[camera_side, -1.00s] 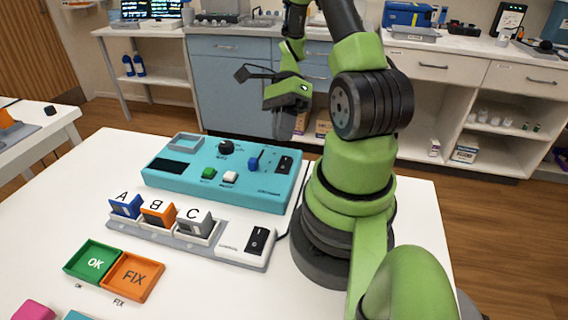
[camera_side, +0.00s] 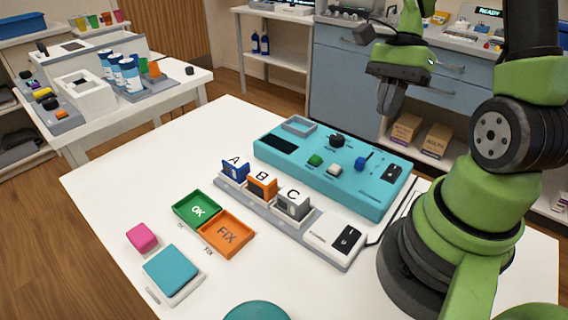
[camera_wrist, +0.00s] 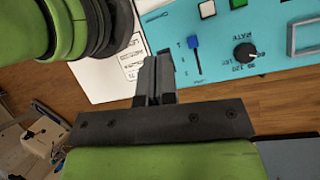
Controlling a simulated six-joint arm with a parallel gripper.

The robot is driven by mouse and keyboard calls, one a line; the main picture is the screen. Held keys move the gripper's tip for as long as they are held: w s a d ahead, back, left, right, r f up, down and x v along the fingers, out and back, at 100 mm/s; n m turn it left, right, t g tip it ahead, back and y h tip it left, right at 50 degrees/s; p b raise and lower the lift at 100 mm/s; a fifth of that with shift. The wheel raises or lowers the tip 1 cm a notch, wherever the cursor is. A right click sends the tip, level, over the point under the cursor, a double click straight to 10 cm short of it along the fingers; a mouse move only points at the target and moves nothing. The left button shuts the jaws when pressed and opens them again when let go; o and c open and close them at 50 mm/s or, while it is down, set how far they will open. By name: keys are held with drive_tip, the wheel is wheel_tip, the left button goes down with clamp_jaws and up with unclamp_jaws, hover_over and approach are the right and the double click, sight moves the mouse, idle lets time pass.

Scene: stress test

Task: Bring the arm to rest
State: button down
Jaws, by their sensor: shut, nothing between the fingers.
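My gripper (camera_side: 391,97) is raised above the far edge of the white table and points down. It is clear of everything. In the wrist view its dark fingers (camera_wrist: 155,68) lie together with nothing between them. The teal control panel (camera_side: 300,165) lies on the table in front of it, with a black knob (camera_side: 337,140), a blue slider (camera_side: 360,162), a green button (camera_side: 315,160) and a white button (camera_side: 334,169). The panel's slider (camera_wrist: 194,45) and RATE knob (camera_wrist: 245,53) also show in the wrist view. My arm stands on the table's right side.
A grey rack (camera_side: 270,211) holds blocks A, B and C beside a white switch box (camera_side: 336,240). Green OK (camera_side: 197,210) and orange FIX (camera_side: 227,234) trays, a pink block (camera_side: 142,237) and a teal pad (camera_side: 172,270) lie nearer. Cabinets (camera_side: 350,75) stand behind.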

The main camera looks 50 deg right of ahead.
drive_tip(key=s+a+r+n+t+h, duration=0.3)
drive_tip(key=a+r+n+t, duration=0.5)
drive_tip(key=a+r+n, duration=0.5)
drive_tip(key=shift+a+r+n+h, duration=0.25)
drive_tip(key=shift+a+n, duration=0.35)
drive_tip(key=shift+n, duration=1.1)
drive_tip(key=shift+s, duration=0.1)
